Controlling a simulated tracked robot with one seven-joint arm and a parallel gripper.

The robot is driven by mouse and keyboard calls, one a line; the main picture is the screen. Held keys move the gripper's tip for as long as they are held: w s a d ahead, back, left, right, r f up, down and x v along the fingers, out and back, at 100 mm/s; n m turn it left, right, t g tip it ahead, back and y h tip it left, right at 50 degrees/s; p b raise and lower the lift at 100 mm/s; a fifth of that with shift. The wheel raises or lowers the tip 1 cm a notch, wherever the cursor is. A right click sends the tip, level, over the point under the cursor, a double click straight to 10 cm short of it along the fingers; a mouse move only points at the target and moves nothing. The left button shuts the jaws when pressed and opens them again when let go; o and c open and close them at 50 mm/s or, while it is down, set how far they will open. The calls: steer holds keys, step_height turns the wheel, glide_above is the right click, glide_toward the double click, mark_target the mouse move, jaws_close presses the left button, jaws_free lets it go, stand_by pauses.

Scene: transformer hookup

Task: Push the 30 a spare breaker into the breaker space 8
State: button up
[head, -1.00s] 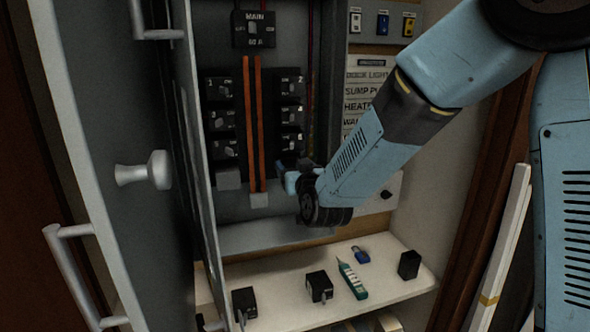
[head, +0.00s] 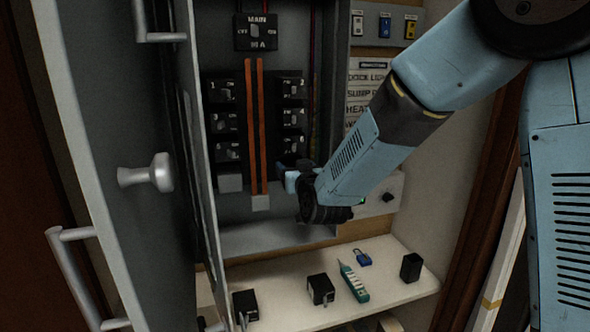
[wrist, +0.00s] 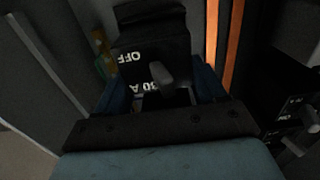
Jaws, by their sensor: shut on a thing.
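The 30 A spare breaker (wrist: 150,58) is black, with "OFF" and "30 A" lettering and a grey toggle in the wrist view. My gripper (wrist: 158,95) is shut on it, with a blue finger on each side. In the head view my gripper (head: 288,179) is at the bottom of the right breaker column, just under the lowest mounted breaker (head: 289,143) on that side. The arm end hides most of breaker space 8 and the held breaker. I cannot tell how deep the breaker sits.
Two orange bars (head: 257,130) run between the breaker columns, left of my gripper. The open panel door (head: 140,230) stands at the left. The shelf (head: 385,285) below holds black blocks (head: 320,289), a green tester (head: 353,283) and a blue padlock (head: 362,257).

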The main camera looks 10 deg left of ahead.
steer(key=shift+w+a, duration=0.1)
steer(key=shift+w, duration=0.05)
steer(key=o, duration=1.2)
steer(key=shift+v, duration=2.5)
